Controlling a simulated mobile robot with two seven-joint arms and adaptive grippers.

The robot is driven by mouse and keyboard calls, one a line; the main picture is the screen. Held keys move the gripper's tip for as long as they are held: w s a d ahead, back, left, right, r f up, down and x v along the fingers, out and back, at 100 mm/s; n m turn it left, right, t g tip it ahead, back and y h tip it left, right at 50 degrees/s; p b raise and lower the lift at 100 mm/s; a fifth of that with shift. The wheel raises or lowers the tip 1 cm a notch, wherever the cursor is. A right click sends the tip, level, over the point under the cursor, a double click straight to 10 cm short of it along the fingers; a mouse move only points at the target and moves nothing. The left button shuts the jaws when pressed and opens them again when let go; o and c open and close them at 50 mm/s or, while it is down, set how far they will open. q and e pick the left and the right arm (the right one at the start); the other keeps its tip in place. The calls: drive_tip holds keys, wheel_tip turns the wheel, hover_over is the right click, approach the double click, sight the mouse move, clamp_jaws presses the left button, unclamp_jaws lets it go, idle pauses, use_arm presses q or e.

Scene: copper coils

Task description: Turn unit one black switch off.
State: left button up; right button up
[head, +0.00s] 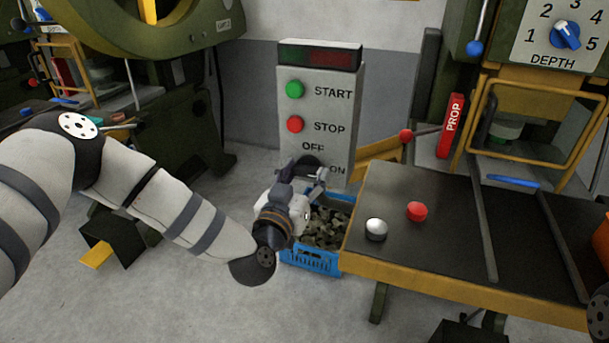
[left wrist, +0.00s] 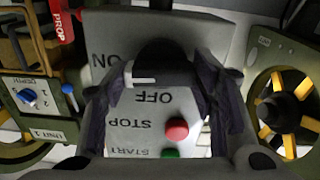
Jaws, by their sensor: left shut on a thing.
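The grey control panel (head: 322,104) stands in the middle of the head view, with START, STOP, OFF and ON labels. Its black switch (head: 308,163) is a rotary knob low on the panel, partly hidden by my left gripper (head: 303,187). In the left wrist view, the panel is upside down and the black switch (left wrist: 165,62) sits between the two fingers of my left gripper (left wrist: 163,72). The gripper is shut on the switch. A white mark on the switch lies level, between the ON and OFF labels. My right gripper is not in view.
Green START (head: 295,89) and red STOP (head: 295,124) buttons sit above the switch. A blue crate (head: 312,259) of dark metal pieces stands below. A dark table (head: 450,240) with white (head: 376,229) and red (head: 417,211) buttons stands at right.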

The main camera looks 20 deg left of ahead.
use_arm(q)
drive_tip(key=n, duration=0.4)
drive_tip(key=shift+r, duration=0.1)
drive_tip(key=n, duration=0.4)
drive_tip(key=shift+n, duration=0.4)
drive_tip(key=n, duration=0.4)
drive_tip(key=shift+n+b, duration=0.35)
drive_tip(key=shift+n, duration=1.65)
drive_tip(key=o, duration=1.1)
drive_tip(key=shift+o, duration=0.2)
drive_tip(key=shift+a, duration=0.1)
